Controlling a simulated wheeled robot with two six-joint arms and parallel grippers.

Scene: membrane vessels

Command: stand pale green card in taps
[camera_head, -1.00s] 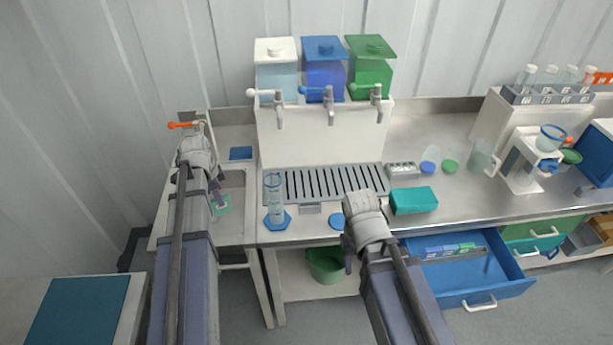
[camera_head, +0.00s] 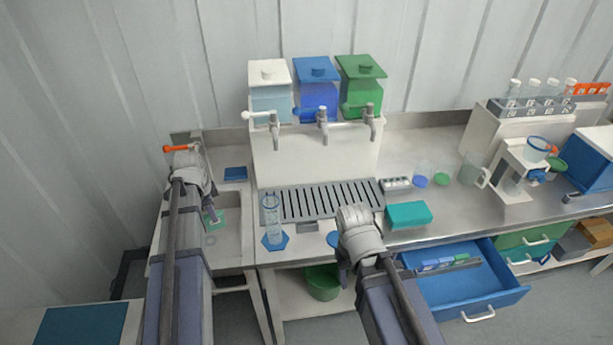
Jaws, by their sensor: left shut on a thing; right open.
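A pale green card (camera_head: 217,219) shows at the tip of my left gripper (camera_head: 212,209), which is shut on it over the sink; the wrist hides part of the jaws. Three taps stand in a row at the back: one with a white handle (camera_head: 274,132), one with a blue handle (camera_head: 322,127) and one with a green handle (camera_head: 370,128). They are under white, blue and green tanks, well to the right of and behind the card. My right gripper (camera_head: 343,274) is open and empty near the counter's front edge; its wrist hides much of it.
A slotted drain grate (camera_head: 320,200) lies below the taps. A teal block (camera_head: 408,215) and a small grey rack (camera_head: 397,184) sit to the right. A blue drawer (camera_head: 465,290) is open in front.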

